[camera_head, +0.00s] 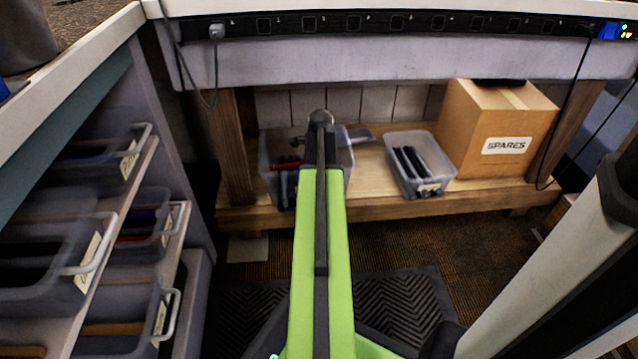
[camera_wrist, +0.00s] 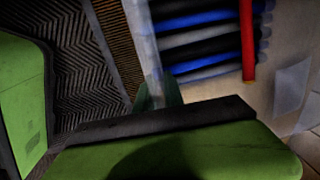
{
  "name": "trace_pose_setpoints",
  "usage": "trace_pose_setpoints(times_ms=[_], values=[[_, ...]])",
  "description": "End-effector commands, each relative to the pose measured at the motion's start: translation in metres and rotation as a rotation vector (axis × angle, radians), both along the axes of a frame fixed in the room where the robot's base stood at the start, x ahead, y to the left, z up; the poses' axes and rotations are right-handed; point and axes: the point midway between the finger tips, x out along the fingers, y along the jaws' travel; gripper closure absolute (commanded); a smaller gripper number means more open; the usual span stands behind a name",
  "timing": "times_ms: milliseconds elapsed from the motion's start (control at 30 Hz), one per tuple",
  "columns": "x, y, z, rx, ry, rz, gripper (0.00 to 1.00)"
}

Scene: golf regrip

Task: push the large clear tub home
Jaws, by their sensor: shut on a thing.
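The large clear tub (camera_head: 267,186) sits on the low wooden shelf under the bench, behind my green arm, which hides its middle. Red and dark pieces show inside it. In the wrist view, the tub's near wall (camera_wrist: 141,30) runs down to my gripper (camera_wrist: 160,93), with blue, black and red grips (camera_wrist: 247,45) lying beyond it. My gripper is shut on the tub's wall; one dark green finger shows and the other is hard to make out. The head view does not show my fingers clearly.
A smaller clear tub (camera_head: 408,180) with dark grips and a cardboard SPARES box (camera_head: 500,125) stand to the right on the shelf (camera_head: 380,207). A rack of bins (camera_head: 140,230) stands at left. A post (camera_head: 231,150) rises left of the large tub. Cables hang nearby.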

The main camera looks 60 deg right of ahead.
Motion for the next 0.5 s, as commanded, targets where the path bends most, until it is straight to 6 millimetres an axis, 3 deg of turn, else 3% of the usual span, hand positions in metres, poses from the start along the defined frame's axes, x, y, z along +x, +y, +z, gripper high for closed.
trace_pose_setpoints(times_ms=[233,500], values=[[0.010,-0.025,0.000,0.000,-0.001,0.000,1.00],[0.013,-0.028,0.000,0.000,-0.001,0.001,1.00]])
